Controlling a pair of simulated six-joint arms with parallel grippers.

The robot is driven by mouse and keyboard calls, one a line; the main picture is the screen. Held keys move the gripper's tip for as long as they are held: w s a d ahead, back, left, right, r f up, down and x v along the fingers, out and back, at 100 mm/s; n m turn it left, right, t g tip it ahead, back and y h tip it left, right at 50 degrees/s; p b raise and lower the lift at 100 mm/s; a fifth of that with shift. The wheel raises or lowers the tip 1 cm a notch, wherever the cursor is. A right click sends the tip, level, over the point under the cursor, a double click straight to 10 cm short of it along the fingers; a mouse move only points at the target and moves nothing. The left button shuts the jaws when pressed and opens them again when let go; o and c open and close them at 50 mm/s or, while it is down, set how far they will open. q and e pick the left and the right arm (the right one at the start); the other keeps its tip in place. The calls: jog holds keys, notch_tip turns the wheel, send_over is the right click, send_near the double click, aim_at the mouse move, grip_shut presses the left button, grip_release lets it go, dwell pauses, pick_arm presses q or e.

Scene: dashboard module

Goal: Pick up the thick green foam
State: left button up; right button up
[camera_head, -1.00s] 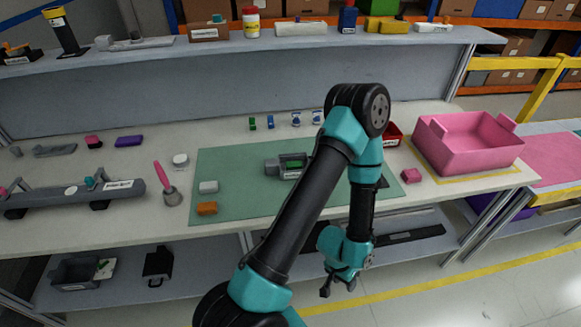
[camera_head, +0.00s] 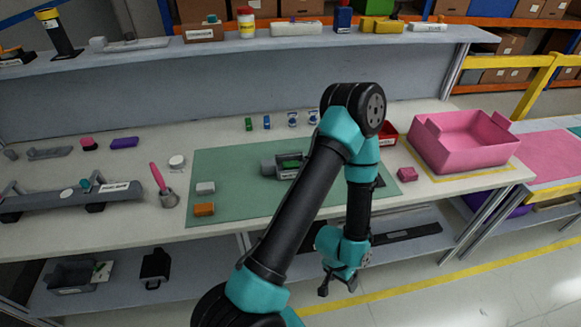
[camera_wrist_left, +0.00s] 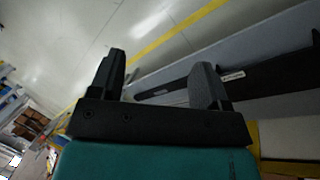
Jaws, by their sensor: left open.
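A small green block (camera_head: 249,124) stands at the back of the table, just beyond the green mat (camera_head: 232,164). Another green piece (camera_head: 291,164) shows in a grey module (camera_head: 268,167) on the mat, partly hidden by my arm. I cannot tell which green piece is the thick foam. My left gripper (camera_head: 337,283) hangs below the tabletop, in front of the table, away from both. In the left wrist view its two fingers (camera_wrist_left: 160,72) are apart with nothing between them. My right gripper is not in view.
A lower shelf (camera_head: 215,262) runs beneath the tabletop. A raised shelf crosses the back.

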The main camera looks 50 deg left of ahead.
pick_arm(q)
jog(key=shift+w, duration=0.1)
